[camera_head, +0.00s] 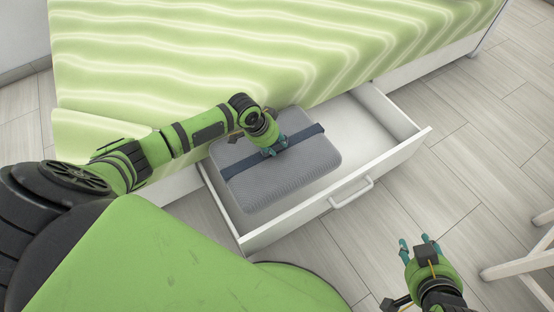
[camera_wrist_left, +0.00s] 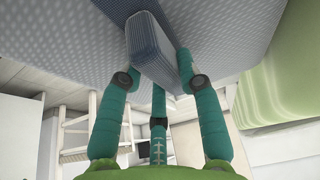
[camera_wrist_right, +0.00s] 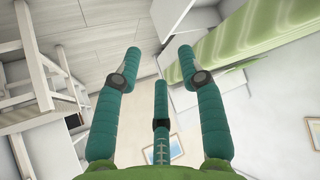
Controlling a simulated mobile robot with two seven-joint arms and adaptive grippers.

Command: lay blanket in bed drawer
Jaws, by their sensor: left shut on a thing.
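The blanket (camera_head: 290,174) is a folded grey bundle with a dark blue strap around it. It lies inside the open white bed drawer (camera_head: 292,226), in the drawer's left part. My left gripper (camera_head: 274,150) is over the blanket, shut on its strap. In the left wrist view the fingers (camera_wrist_left: 158,75) close on either side of a dark blue piece of strap (camera_wrist_left: 150,52), with the grey blanket (camera_wrist_left: 75,40) behind. Whether the blanket rests on the drawer floor is hidden. My right gripper (camera_head: 419,248) is open and empty over the floor, right of the drawer; its spread fingers show in the right wrist view (camera_wrist_right: 160,65).
The bed (camera_head: 230,50) with a green wavy cover stands behind the drawer. The drawer's right part (camera_head: 375,125) is empty. A handle (camera_head: 351,192) sticks out from the drawer front. A white wooden chair or stool (camera_head: 520,262) stands at the right. The wood floor between is clear.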

